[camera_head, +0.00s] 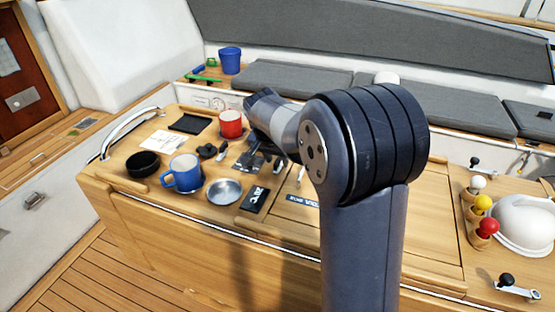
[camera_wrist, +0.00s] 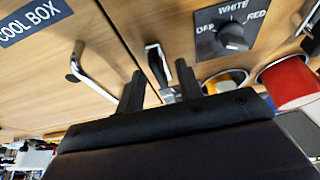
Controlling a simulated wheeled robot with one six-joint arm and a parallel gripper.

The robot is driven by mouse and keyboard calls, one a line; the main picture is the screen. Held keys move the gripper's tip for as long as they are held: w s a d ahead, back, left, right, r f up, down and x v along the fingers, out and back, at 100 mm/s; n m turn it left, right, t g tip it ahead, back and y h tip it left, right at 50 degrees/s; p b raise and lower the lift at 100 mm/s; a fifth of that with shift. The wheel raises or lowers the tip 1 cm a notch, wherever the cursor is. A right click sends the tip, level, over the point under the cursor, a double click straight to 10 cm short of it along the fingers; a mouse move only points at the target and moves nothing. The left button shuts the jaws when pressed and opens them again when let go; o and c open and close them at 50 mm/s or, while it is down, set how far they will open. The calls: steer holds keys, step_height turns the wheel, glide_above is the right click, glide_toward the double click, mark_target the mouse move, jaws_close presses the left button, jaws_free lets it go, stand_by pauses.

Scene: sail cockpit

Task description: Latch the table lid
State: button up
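My gripper (camera_wrist: 160,86) is open in the wrist view, its two dark fingers apart and pointing at the wooden tabletop. A small latch (camera_wrist: 156,62) with a black and metal body shows between the fingers, close to a seam in the wood. I cannot tell whether the fingers touch it, and its lower part is partly hidden by my gripper. The table lid (camera_wrist: 60,60) appears to lie flat beside the seam, with a COOL BOX label (camera_wrist: 35,18).
A metal lever (camera_wrist: 95,82) lies left of the fingers. A WHITE/OFF/RED knob (camera_wrist: 232,36) and a red mug (camera_wrist: 288,82) are to the right. A blue mug (camera_head: 184,172), metal bowl (camera_head: 224,191) and black bowl (camera_head: 143,163) stand on the table's left.

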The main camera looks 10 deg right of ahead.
steer(key=shift+x, duration=0.75)
steer(key=shift+c, duration=0.3)
jaws_close()
